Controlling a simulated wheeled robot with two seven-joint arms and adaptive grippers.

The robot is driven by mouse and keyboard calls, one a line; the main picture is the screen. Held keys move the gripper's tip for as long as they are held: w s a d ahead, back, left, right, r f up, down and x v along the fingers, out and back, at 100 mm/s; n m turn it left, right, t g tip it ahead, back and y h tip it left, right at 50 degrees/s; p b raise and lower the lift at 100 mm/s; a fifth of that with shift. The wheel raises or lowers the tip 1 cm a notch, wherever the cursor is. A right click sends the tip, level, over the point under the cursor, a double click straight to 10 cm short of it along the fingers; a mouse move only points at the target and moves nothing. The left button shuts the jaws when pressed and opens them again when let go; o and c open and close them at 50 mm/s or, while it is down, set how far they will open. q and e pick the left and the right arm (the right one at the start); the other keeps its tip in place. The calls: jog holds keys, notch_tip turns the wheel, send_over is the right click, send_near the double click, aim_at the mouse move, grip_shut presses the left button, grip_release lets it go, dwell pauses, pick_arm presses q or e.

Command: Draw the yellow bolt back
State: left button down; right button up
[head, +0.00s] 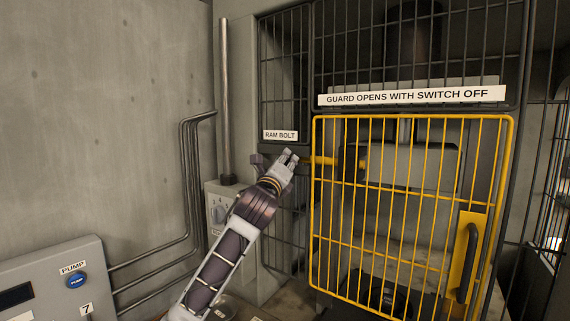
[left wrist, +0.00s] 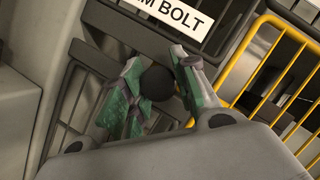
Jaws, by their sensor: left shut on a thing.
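The yellow bolt (head: 322,161) is a short horizontal bar below the RAM BOLT label (head: 280,135), at the left edge of the yellow guard. Its right end runs behind the guard bars towards a grey block (head: 400,165). My left gripper (head: 289,158) is at the bolt's left end, in front of the dark mesh. In the left wrist view its green-padded fingers are shut on a dark round knob (left wrist: 157,83). The fingers hide where the knob joins the bolt. My right gripper is in neither view.
The yellow guard door (head: 412,212) is shut, with a black handle (head: 467,262) at its right. A grey switch box (head: 218,211) and pipes stand left of my arm. A panel with a blue PUMP button (head: 75,281) is at lower left.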

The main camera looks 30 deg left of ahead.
pick_arm(q)
jog(key=shift+a, duration=0.15)
jog(key=w+a+p, duration=0.1)
jog(key=a, duration=0.7)
jog(key=shift+a+p, duration=0.15)
jog(key=shift+p, duration=0.15)
jog(key=shift+w, duration=0.1)
jog(key=c, duration=1.5)
grip_release()
jog(key=shift+a, duration=0.1)
jog(key=o, duration=0.4)
jog(key=shift+a, duration=0.2)
jog(key=shift+d, duration=0.25)
jog(key=v, duration=1.2)
